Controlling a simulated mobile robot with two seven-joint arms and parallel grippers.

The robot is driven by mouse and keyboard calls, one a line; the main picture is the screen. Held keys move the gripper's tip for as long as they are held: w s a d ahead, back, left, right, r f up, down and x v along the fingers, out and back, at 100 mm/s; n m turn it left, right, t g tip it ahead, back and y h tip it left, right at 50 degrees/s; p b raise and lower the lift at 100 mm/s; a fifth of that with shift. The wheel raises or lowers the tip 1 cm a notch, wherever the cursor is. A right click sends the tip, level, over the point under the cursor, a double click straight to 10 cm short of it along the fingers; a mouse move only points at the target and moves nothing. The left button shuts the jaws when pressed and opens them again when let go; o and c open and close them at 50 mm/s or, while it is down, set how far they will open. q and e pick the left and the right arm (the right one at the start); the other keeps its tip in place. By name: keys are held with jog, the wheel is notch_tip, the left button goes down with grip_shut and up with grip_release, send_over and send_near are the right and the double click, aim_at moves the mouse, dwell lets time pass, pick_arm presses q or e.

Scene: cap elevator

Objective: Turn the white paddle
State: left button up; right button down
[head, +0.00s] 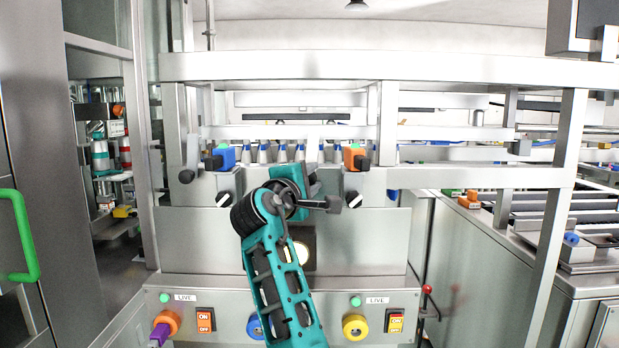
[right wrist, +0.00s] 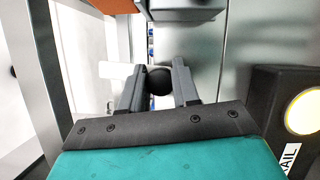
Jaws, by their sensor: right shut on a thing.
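In the head view, two black dials with a slanted white paddle sit on the panel, one at the left (head: 223,199) and one at the right (head: 355,199). Which one is the task's paddle I cannot tell. My right gripper (head: 333,204) is just left of the right dial, and its teal arm crosses the panel's middle. In the right wrist view my right gripper (right wrist: 159,86) has its fingers shut on a black round knob (right wrist: 159,81). A pale flat piece (right wrist: 115,70) shows left of the knob. My left gripper is out of view.
An orange block (head: 355,158) and a blue block (head: 222,158) sit above the dials. A lower box (head: 190,297) carries ON/OFF switches and coloured buttons. Steel frame posts (head: 556,200) stand around the panel.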

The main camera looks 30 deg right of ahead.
jog(key=c, duration=0.8)
grip_release()
jog(key=shift+b+v, duration=0.8)
jog(key=shift+v, duration=5.65)
